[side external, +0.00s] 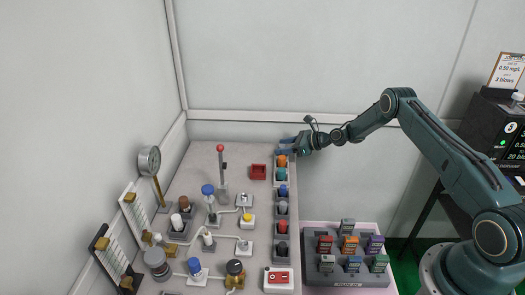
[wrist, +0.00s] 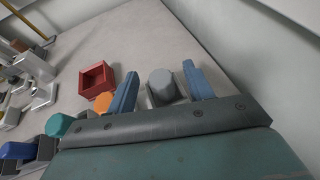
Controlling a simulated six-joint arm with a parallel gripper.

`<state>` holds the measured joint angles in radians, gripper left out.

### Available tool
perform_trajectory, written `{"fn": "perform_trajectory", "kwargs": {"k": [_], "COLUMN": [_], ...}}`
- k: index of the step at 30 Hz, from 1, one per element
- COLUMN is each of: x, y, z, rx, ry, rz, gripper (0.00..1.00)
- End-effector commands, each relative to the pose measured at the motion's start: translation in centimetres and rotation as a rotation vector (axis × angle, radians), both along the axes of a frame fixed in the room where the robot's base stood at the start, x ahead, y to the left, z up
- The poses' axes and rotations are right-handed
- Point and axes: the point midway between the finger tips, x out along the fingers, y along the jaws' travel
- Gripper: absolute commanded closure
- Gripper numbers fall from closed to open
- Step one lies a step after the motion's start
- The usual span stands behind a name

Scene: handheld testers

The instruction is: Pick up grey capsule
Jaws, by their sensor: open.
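The grey capsule (wrist: 161,84) stands in a small grey holder at the far end of a row of capsules. In the wrist view it shows between the two blue fingers of my gripper (wrist: 160,76), with a gap on each side. My gripper is open. In the side external view my gripper (side external: 286,145) is over the far end of the row and hides the grey capsule. The orange capsule (wrist: 103,102) is just outside the left finger in the wrist view. How low the fingers reach on the grey capsule is hard to tell.
An open red box (side external: 258,172) lies left of the row. Teal (side external: 282,174) and blue (side external: 283,190) capsules follow the orange one (side external: 282,161). Stands with valves and a gauge (side external: 149,160) crowd the table's left.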

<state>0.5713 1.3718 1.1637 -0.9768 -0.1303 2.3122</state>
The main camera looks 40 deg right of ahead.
Motion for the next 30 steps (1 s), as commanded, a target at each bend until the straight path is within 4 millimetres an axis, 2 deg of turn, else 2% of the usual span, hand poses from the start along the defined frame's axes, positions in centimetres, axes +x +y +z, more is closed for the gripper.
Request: {"fn": "perform_trajectory", "kwargs": {"k": [6, 20, 21, 28, 30], "x": [0.82, 0.81, 0.81, 0.81, 0.81], "y": [0.53, 0.51, 0.51, 0.51, 0.5], "z": [-0.41, -0.41, -0.41, -0.41, -0.39], "rx": [0.0, 0.001, 0.001, 0.001, 0.0], "ry": [0.0, 0.0, 0.0, 0.0, 0.0], "rz": [0.0, 0.0, 0.0, 0.0, 0.0], "gripper": [0.48, 0.48, 0.5, 0.95, 0.96]}}
